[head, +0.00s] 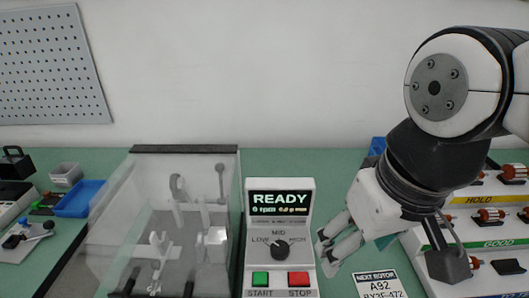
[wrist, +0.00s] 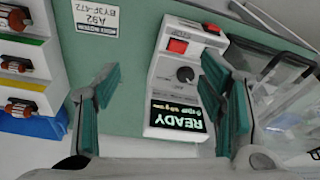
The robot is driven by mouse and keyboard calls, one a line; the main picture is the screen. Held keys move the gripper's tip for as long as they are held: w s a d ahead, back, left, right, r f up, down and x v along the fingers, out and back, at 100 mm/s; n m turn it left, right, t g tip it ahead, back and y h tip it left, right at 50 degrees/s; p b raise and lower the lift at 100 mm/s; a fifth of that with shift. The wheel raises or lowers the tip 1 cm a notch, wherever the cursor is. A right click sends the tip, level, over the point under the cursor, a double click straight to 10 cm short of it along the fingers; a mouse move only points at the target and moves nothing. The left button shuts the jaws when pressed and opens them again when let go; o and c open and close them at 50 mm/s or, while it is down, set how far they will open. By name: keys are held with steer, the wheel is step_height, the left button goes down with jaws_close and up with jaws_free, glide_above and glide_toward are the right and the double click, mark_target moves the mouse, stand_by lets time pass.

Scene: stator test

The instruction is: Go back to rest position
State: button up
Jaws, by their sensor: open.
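My gripper (head: 335,243) hangs at the right of the control box in the head view, with its fingers angled down and left. In the wrist view my gripper (wrist: 165,108) has its two green-padded fingers wide apart with nothing held between them. The control box (head: 254,238) has a READY display, a knob, a green START button and a red STOP button. It also shows in the wrist view (wrist: 165,80), upside down and partly behind the right finger. I cannot tell from these views how far the fingertips are from the box.
A clear-walled test enclosure (head: 185,165) with a fixture inside stands left of the box. A white rack (head: 428,240) with several rotors is at right, partly behind my arm. A NEXT ROTOR card (head: 380,284) lies at the front. Blue bin (head: 78,200) and tools are at far left.

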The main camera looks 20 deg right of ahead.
steer(key=shift+s+a+f, duration=0.1)
steer(key=shift+s+a, duration=0.1)
steer(key=shift+s, duration=0.35)
step_height(320, 180, up, 7)
steer(key=t+p, duration=0.1)
steer(key=p, duration=0.5)
steer(key=shift+r+t, duration=0.2)
steer(key=shift+t, duration=0.1)
steer(key=shift+w, duration=0.1)
steer(key=shift+d, duration=0.1)
